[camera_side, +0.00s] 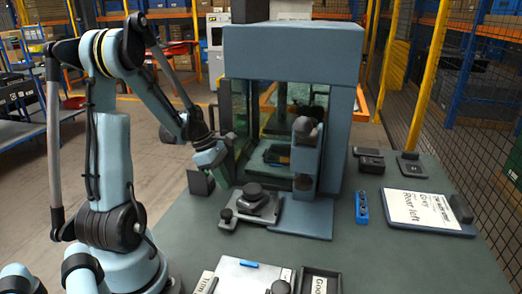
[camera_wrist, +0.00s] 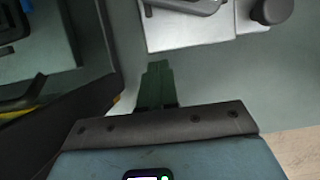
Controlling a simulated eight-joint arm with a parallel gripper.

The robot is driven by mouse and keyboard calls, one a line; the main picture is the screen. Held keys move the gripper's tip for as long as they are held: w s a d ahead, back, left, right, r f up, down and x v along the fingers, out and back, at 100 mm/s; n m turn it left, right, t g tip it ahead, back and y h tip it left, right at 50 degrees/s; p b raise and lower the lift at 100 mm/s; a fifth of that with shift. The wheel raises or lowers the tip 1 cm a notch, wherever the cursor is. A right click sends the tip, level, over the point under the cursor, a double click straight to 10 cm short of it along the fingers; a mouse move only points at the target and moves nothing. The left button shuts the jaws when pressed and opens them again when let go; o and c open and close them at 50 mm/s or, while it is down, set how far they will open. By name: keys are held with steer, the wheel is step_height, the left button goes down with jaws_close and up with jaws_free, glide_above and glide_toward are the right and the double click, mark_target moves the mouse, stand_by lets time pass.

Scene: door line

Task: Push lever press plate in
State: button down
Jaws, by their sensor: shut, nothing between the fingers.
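My gripper (camera_side: 234,166) is at the left front edge of the blue-grey press cabinet, pointing down above the table. Its green fingers (camera_wrist: 157,85) are shut and empty in the wrist view. A light metal plate (camera_wrist: 190,32) with a dark handle and a round black knob (camera_wrist: 272,10) lies beyond the fingertips, apart from them. In the side view this plate (camera_side: 270,216) sits on the table in front of the cabinet, with a black round part on top. I cannot tell for sure whether it is the lever press plate. Inside the cabinet is a blue and dark piece (camera_side: 277,155).
The cabinet (camera_side: 290,52) stands close on the gripper's right, with an open front and a column (camera_side: 305,165). A blue block (camera_side: 362,207), a labelled board (camera_side: 418,209) and small dark fixtures (camera_side: 370,160) are to the right. A dark bin (camera_side: 320,281) is at the front.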

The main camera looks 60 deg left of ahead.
steer(key=shift+w+d+f, duration=0.2)
steer(key=shift+f, duration=0.4)
steer(key=w+d, duration=0.6)
steer(key=shift+w+d, duration=0.1)
steer(key=shift+d, duration=0.05)
